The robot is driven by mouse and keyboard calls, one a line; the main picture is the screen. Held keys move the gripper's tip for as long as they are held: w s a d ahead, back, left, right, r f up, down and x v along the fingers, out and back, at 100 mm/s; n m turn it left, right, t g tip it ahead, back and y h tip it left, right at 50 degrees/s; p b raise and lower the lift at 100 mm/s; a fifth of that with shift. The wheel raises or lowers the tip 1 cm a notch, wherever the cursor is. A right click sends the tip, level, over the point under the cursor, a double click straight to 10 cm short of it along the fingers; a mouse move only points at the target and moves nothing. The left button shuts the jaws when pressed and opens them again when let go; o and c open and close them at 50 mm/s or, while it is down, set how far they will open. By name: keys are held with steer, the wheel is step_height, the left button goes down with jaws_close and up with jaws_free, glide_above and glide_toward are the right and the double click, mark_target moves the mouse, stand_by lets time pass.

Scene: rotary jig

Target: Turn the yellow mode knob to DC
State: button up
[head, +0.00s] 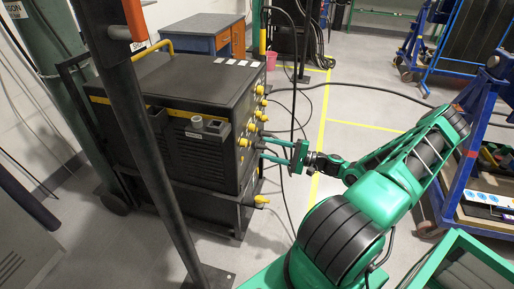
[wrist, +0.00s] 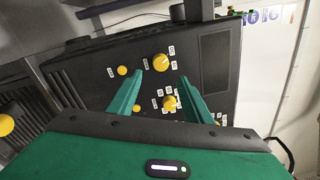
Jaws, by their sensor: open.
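The yellow mode knob is one of several yellow knobs on the control panel of a black machine (head: 195,90). The labels are too small to read, so I cannot tell which one it is. In the wrist view, one large knob (wrist: 161,63) sits just beyond my fingertips. Another, ringed by several labels (wrist: 170,102), lies between my fingers. A smaller knob (wrist: 122,71) is left of the left fingertip. My gripper (wrist: 159,78) is open, pointing at the panel, with nothing held. In the head view, my gripper (head: 265,149) is close to the panel's lower part; contact is unclear.
A dark post (head: 150,150) stands in front of the machine. Cables (head: 296,65) hang behind my gripper. A blue cart (head: 465,175) stands at the right, near my arm. A blue cabinet (head: 200,38) is behind. Floor (head: 345,110) beyond my arm is mostly clear.

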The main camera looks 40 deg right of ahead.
steer(key=shift+v, duration=1.3)
steer(key=s+a+n+g+h, duration=0.1)
steer(key=s+a+n+g, duration=0.7)
steer(key=g, duration=0.4)
steer(key=s+a+r+g+h, duration=0.3)
steer(key=s+r+h, duration=0.6)
steer(key=s+r, duration=1.1)
step_height(320, 180, up, 3)
steer(key=shift+a+f+h, duration=0.1)
steer(key=shift+a+h, duration=0.05)
steer(key=shift+h, duration=0.25)
